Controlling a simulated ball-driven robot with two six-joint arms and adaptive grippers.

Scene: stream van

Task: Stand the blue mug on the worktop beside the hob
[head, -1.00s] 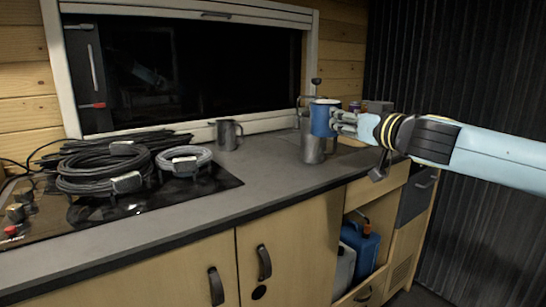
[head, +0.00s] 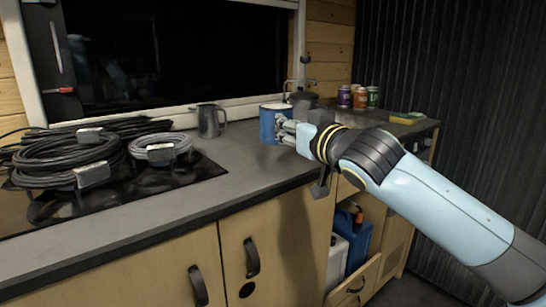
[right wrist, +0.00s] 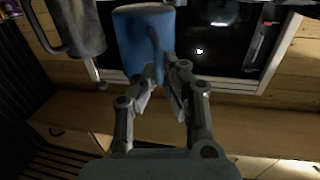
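The blue mug (head: 272,125) is upright over the worktop (head: 240,165), to the right of the hob (head: 142,187). Whether its base touches the worktop I cannot tell. My right gripper (head: 290,130) reaches it from the right and is shut on it. In the right wrist view the blue mug (right wrist: 143,42) is at the upper middle, with the fingertips of my right gripper (right wrist: 160,82) at its handle side. My left gripper is not in view.
A grey metal mug (head: 211,121) stands behind, left of the blue mug. Coiled cables (head: 75,160) cover much of the hob. Several cans (head: 360,98) and a sponge (head: 407,118) are at the right end. The worktop between hob and blue mug is clear.

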